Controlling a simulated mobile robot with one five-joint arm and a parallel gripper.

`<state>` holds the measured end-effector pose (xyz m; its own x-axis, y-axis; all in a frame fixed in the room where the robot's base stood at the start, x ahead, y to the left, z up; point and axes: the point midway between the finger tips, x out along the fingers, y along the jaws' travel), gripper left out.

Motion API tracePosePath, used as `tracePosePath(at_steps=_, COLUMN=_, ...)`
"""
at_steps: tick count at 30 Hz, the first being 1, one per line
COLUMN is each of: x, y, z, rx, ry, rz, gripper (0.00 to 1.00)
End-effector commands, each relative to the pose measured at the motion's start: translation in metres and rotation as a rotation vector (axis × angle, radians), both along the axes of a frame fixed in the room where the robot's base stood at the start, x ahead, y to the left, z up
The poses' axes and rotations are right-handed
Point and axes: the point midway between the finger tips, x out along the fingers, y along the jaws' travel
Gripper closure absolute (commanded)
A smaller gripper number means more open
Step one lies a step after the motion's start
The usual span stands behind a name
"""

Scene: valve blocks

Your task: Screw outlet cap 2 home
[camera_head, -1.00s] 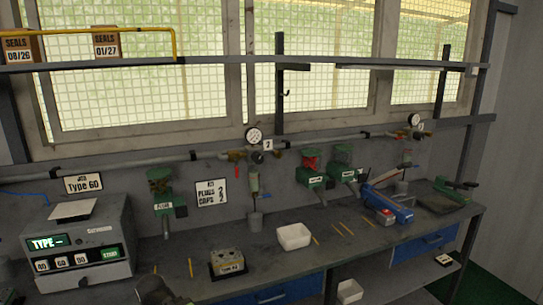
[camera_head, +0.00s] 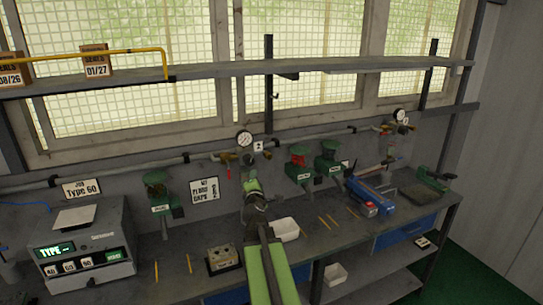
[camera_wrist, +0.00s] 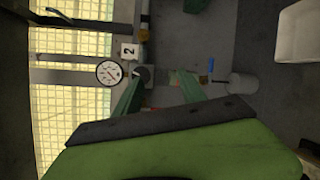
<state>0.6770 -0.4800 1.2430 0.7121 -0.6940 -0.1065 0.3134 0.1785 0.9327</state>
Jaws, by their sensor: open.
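The valve block (camera_head: 223,258) sits on the bench, with a labelled front; its caps are too small to tell apart, and I cannot pick out outlet cap 2. My gripper (camera_head: 252,190) is raised over the bench in front of the wall station marked 2. In the wrist view my gripper (camera_wrist: 160,80) is open, its two green fingers spread with nothing clearly held between them. Beyond them show the round gauge (camera_wrist: 109,72), the number 2 plate (camera_wrist: 128,51), a blue tab (camera_wrist: 211,68) and a grey cup (camera_wrist: 243,83).
A white bin (camera_head: 286,229) stands right of my arm. Green dispensers (camera_head: 160,193) hang on the wall, and a blue tool (camera_head: 368,198) lies at the right. The grey Type 60 machine (camera_head: 83,248) stands at the left. A shelf (camera_head: 210,76) runs above.

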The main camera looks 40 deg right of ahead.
Motion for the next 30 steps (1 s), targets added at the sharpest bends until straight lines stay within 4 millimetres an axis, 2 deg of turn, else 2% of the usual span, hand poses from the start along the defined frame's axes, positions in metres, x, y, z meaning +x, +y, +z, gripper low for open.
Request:
tracePosePath(at_steps=1, x=-0.018, y=-0.035, z=0.02, rx=-0.214, ry=0.082, rz=0.053, gripper=0.52)
tracePosePath(at_steps=3, x=-0.038, y=-0.059, z=0.039, rx=-0.493, ry=0.209, rz=0.145, gripper=0.52)
tracePosePath(at_steps=4, x=-0.046, y=-0.066, z=0.041, rx=-0.594, ry=0.266, rz=0.185, gripper=0.52)
tracePosePath(at_steps=6, x=-0.062, y=-0.075, z=0.039, rx=-0.782, ry=0.387, rz=0.27, gripper=0.52)
tracePosePath(at_steps=9, x=-0.08, y=-0.08, z=0.031, rx=-0.942, ry=0.499, rz=0.358, gripper=0.52)
tracePosePath(at_steps=14, x=-0.088, y=-0.08, z=0.025, rx=-1.018, ry=0.553, rz=0.408, gripper=0.52)
tracePosePath(at_steps=17, x=-0.084, y=-0.082, z=0.025, rx=-1.018, ry=0.552, rz=0.408, gripper=0.52)
tracePosePath(at_steps=20, x=-0.07, y=-0.087, z=0.025, rx=-1.017, ry=0.55, rz=0.409, gripper=0.52)
tracePosePath(at_steps=30, x=0.009, y=-0.12, z=0.025, rx=-1.015, ry=0.548, rz=0.408, gripper=0.52)
